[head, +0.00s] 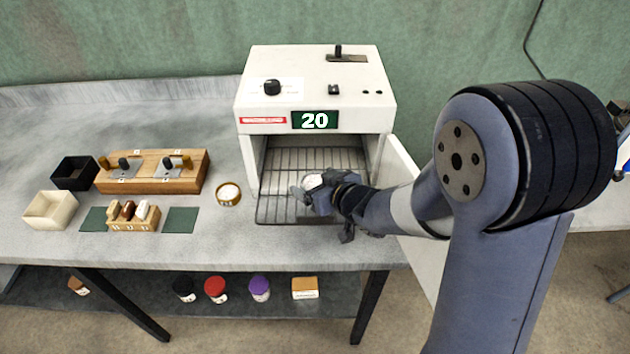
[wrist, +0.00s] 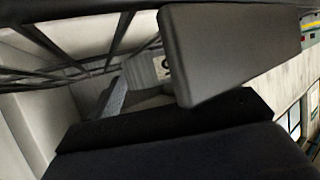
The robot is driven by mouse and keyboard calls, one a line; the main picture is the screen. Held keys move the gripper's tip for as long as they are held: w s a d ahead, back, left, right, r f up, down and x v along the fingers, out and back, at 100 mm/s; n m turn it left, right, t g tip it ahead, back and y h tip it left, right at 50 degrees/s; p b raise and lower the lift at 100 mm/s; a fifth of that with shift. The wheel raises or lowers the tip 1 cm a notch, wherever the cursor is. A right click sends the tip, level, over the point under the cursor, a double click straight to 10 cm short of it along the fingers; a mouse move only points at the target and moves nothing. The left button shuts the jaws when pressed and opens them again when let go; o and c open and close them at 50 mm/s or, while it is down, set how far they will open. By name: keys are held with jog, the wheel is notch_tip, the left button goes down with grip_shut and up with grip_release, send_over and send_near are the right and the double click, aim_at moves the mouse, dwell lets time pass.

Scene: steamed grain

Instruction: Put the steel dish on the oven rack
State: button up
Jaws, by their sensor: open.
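The white oven (head: 315,88) stands open at the back of the bench, and its wire oven rack (head: 275,208) reaches out of the opening. My gripper (head: 306,196) is open at the front part of the rack. A small pale, shiny round thing (head: 314,181), which looks like the steel dish, shows at the fingers, over the rack. The gripper partly hides it, and I cannot tell whether it rests on the wires. In the wrist view, a grey finger (wrist: 230,55) fills the upper right and dark rack wires (wrist: 50,72) cross the upper left. The dish is not clear there.
The open oven door (head: 408,185) is at the right, behind my arm. A tan-rimmed bowl with white contents (head: 228,193) stands left of the rack. Farther left are a wooden block with levers (head: 150,172), a small stand (head: 132,216), a black box (head: 74,172) and a cream box (head: 50,210).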

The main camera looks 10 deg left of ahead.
jog(key=p+v, duration=0.1)
jog(key=v, duration=1)
jog(key=shift+s+d+r, duration=0.1)
jog(key=shift+c, duration=0.2)
dwell(0.7)
